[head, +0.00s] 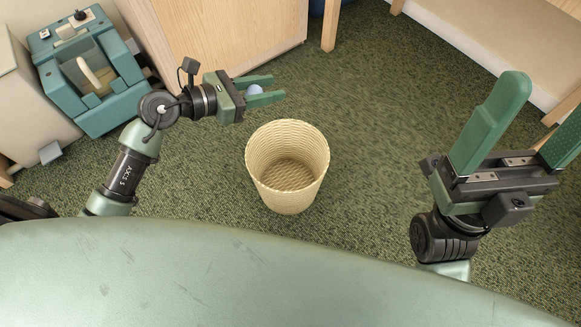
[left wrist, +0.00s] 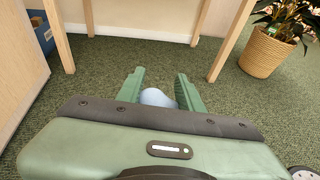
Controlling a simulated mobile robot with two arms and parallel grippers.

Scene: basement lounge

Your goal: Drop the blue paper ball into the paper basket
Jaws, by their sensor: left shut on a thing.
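The pale blue paper ball (head: 254,91) is between the green fingers of my left gripper (head: 268,89), which is shut on it. The ball also shows in the left wrist view (left wrist: 157,97), partly hidden behind the gripper body. The woven cream paper basket (head: 288,134) stands upright on the carpet in the head view. Its open top faces up, and its inside looks empty. My left gripper is above and left of the basket's rim in the picture, not over its opening. My right gripper (head: 530,115) is open and empty at the right.
A wooden cabinet (head: 220,35) stands behind my left gripper. A teal machine (head: 90,75) is at the upper left. In the left wrist view are wooden table legs (left wrist: 230,40) and a potted plant (left wrist: 265,50). Green carpet around the basket is clear.

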